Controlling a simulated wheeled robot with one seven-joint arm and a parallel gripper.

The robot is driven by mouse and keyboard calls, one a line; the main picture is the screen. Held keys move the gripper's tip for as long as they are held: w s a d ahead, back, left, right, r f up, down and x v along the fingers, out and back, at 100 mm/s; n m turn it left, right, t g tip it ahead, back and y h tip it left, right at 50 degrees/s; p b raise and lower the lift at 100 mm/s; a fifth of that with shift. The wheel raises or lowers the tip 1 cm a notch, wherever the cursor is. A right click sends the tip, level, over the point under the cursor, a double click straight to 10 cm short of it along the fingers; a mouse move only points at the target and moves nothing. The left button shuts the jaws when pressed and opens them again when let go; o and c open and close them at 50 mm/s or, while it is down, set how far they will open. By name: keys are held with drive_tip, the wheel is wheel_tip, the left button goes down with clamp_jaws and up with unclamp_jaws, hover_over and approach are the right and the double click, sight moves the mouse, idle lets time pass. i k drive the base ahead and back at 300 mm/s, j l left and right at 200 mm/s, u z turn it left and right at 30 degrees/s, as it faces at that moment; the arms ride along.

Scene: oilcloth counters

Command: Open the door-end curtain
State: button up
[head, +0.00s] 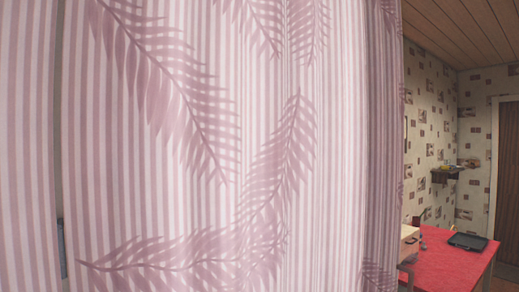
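A pink and white striped curtain (230,130) with a mauve feather-leaf pattern hangs very close in front of the head camera. It fills most of the view, from near the left edge to right of the middle. Its right edge falls in tighter folds (385,150). My gripper is not in view, so its state and any contact with the curtain cannot be seen. Whatever lies behind the curtain is hidden.
Right of the curtain, a red-covered table (450,262) holds a dark tray (467,241). A small wall shelf (446,175) carries small items on the patterned wall. A brown door (507,180) stands at the far right. A pale wooden box-like piece (409,243) is beside the curtain.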

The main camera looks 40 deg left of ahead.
sight(207, 145)
drive_tip(key=u, duration=1.25)
